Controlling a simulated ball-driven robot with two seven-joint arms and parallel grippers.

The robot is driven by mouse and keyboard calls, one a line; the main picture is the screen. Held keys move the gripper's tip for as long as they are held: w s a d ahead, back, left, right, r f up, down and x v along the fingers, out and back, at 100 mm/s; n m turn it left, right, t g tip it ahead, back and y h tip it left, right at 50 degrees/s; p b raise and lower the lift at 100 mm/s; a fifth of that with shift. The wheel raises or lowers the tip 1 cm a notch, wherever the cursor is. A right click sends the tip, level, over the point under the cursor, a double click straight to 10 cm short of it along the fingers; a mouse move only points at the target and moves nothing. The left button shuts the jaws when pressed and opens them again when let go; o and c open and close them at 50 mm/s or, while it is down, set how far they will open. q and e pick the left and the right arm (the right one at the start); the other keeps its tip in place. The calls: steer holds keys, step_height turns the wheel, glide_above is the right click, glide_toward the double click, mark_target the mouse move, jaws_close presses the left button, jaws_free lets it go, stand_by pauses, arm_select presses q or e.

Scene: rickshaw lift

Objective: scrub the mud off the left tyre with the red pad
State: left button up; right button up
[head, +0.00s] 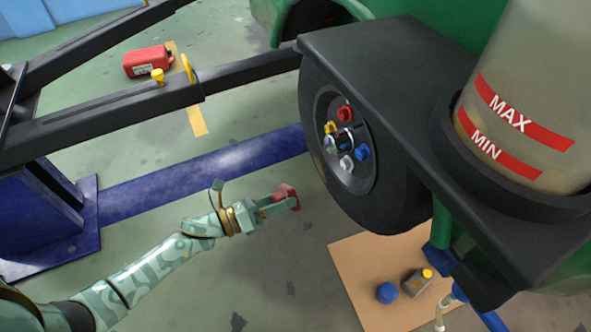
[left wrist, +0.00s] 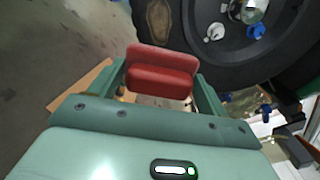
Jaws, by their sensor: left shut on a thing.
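The left tyre (head: 385,212) is black, with a dark hub carrying coloured caps. In the left wrist view the tyre (left wrist: 225,68) fills the upper right, and a brown mud patch (left wrist: 160,18) shows on its sidewall at the top. My left gripper (head: 279,201) is shut on the red pad (head: 289,194), left of the tyre, with a gap between them in the head view. In the left wrist view the red pad (left wrist: 162,72) sits between the fingers, just below the mud patch; contact cannot be told. My right gripper is not in view.
A black lift arm (head: 250,72) crosses above my left arm, from the blue post base (head: 40,215). A cardboard sheet (head: 365,285) with a blue cap (head: 387,293) and grey bottle (head: 416,283) lies below the tyre. A reservoir (head: 530,90) marked MAX and MIN is at right.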

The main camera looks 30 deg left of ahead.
arm_select(q)
steer(key=b+x, duration=0.1)
steer(key=x, duration=0.5)
steer(key=shift+w+d, duration=0.2)
steer(key=shift+w, duration=0.15)
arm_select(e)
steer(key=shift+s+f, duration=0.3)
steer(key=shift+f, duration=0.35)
arm_select(q)
steer(key=shift+b+x, duration=0.4)
steer(key=shift+x, duration=0.6)
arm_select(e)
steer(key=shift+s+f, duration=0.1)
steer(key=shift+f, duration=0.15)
arm_select(q)
steer(key=shift+r, duration=0.1)
